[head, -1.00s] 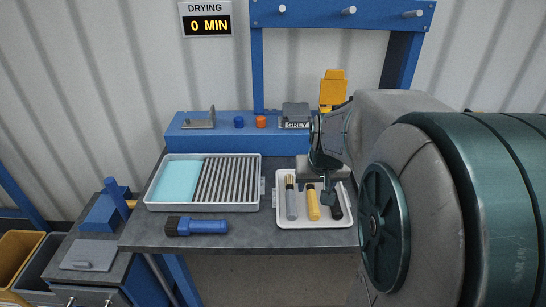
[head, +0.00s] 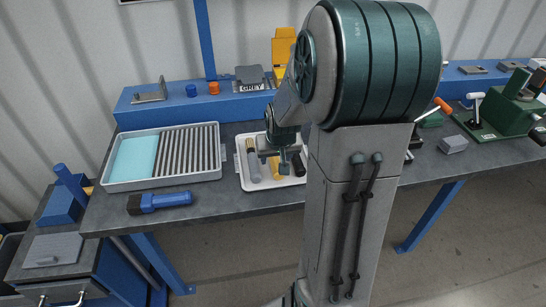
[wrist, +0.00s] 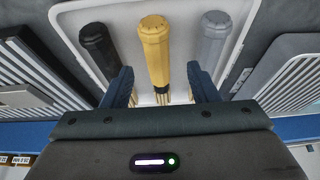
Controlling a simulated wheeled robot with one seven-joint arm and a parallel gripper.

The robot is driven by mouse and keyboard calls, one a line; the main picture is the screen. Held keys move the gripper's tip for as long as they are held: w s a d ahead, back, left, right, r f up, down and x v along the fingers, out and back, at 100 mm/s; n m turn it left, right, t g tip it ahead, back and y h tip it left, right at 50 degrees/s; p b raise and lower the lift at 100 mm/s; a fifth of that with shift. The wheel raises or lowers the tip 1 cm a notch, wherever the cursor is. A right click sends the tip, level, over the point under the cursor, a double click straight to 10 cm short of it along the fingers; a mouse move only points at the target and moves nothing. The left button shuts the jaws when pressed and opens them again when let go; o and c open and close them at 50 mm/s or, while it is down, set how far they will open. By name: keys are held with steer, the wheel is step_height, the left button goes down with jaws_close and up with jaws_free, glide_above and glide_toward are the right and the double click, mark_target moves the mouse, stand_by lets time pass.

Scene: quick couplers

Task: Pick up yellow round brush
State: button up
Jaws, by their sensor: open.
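The yellow round brush (wrist: 154,50) lies in a white tray (wrist: 65,14) between a black brush (wrist: 100,48) and a grey brush (wrist: 214,42). In the wrist view its handle points away from my gripper (wrist: 162,90), and its bristles lie between the two blue fingers. The fingers are open, with a gap on either side of the brush; I cannot tell how far above it they are. In the head view my gripper (head: 284,160) is over the tray (head: 262,187) and hides much of the yellow brush (head: 273,166). The grey brush (head: 252,162) shows to its left.
Left of the white tray is a larger tray (head: 106,182) with a cyan pad and a ribbed rack. A blue-handled brush (head: 165,201) lies in front of it on the grey bench. A blue ledge (head: 135,119) runs behind. A green vise (head: 500,112) stands at right.

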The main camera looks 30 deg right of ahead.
mark_target(276, 161)
steer(key=x, duration=0.4)
steer(key=shift+w+d+r, duration=0.15)
steer(key=shift+w+d, duration=0.05)
steer(key=shift+f, duration=0.3)
steer(key=shift+r, duration=0.1)
steer(key=c, duration=1.1)
steer(key=shift+o, duration=0.2)
steer(key=shift+r, duration=0.15)
steer(key=r, duration=0.2)
steer(key=d+r, duration=0.1)
steer(key=r, duration=0.1)
steer(key=shift+r, duration=0.35)
steer(key=w+d+r, duration=0.1)
steer(key=d+r, duration=0.5)
steer(key=d, duration=0.4)
steer(key=shift+d, duration=0.35)
steer(key=shift+r, duration=0.1)
